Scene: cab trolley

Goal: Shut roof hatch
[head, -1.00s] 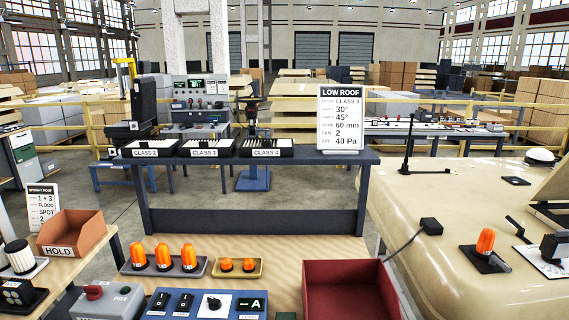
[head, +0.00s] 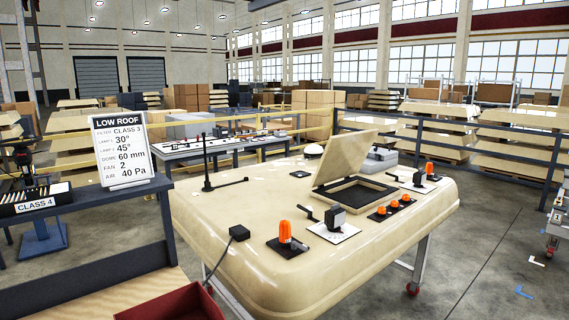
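The beige cab roof (head: 225,225) rests on a trolley with grey legs and red casters. Its roof hatch lid (head: 346,156) stands open, tilted up on the far left side of a dark-framed opening (head: 358,194). The lid leans up and to the right over part of the opening. Neither of my grippers shows in the head view.
On the roof, orange beacons (head: 285,232), a lamp on a white plate (head: 336,218), a black box (head: 239,232) with a cable, and a black mast (head: 206,165) stand around the hatch. A sign (head: 121,150) stands on the shelf at left.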

